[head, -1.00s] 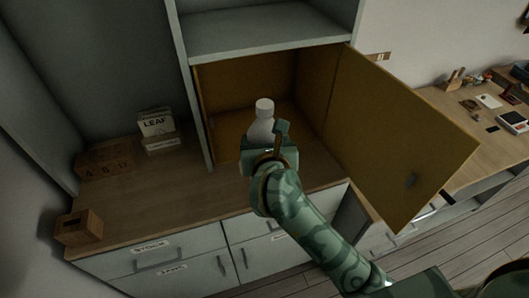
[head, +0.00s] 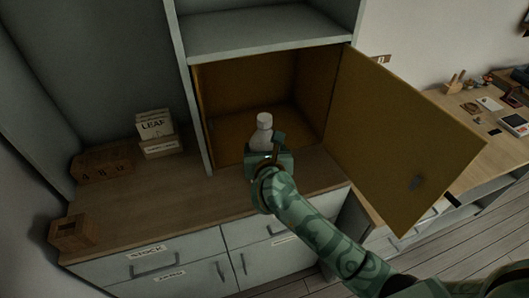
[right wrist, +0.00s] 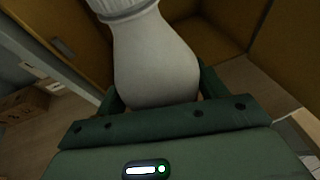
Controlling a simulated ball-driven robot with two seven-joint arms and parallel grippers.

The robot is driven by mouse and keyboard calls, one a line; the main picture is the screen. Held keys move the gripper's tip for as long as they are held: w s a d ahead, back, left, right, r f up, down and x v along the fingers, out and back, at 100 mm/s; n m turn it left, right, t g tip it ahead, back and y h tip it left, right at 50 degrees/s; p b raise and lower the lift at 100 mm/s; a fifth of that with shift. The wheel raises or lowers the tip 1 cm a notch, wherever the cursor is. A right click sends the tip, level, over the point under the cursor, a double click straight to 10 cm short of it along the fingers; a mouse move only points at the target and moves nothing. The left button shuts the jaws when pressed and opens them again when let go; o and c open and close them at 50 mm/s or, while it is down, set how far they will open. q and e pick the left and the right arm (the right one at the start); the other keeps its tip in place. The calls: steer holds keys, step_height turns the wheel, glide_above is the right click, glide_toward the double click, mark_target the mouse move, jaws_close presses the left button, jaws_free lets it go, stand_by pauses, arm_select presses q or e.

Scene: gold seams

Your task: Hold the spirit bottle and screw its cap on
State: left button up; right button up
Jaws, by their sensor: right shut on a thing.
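The spirit bottle (head: 262,138) is white and stands upright in the open yellow-lined cabinet bay, near its front, in the head view. A ribbed white top (head: 264,119) sits on its neck; I cannot tell whether it is screwed down. My right gripper (head: 267,154) is shut on the bottle's lower body, which it partly hides. In the right wrist view the bottle (right wrist: 155,60) fills the space between the two fingers, and its ribbed top is cut off at the upper edge. My left gripper is not in view.
The yellow cabinet door (head: 400,140) stands open on the right. A box marked LEAF (head: 154,124) and wooden boxes (head: 103,162) sit on the worktop (head: 170,200) to the left. The worktop between them and the bottle is clear. A desk with small items lies far right.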

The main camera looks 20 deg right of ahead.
steer(key=shift+f, duration=0.65)
steer(key=o, duration=1.4)
steer(key=shift+f, duration=0.2)
steer(key=o, duration=0.5)
steer(key=shift+c, duration=0.2)
steer(key=shift+r, duration=0.1)
steer(key=p+v, duration=0.1)
steer(key=v, duration=1.1)
steer(key=shift+r, duration=0.15)
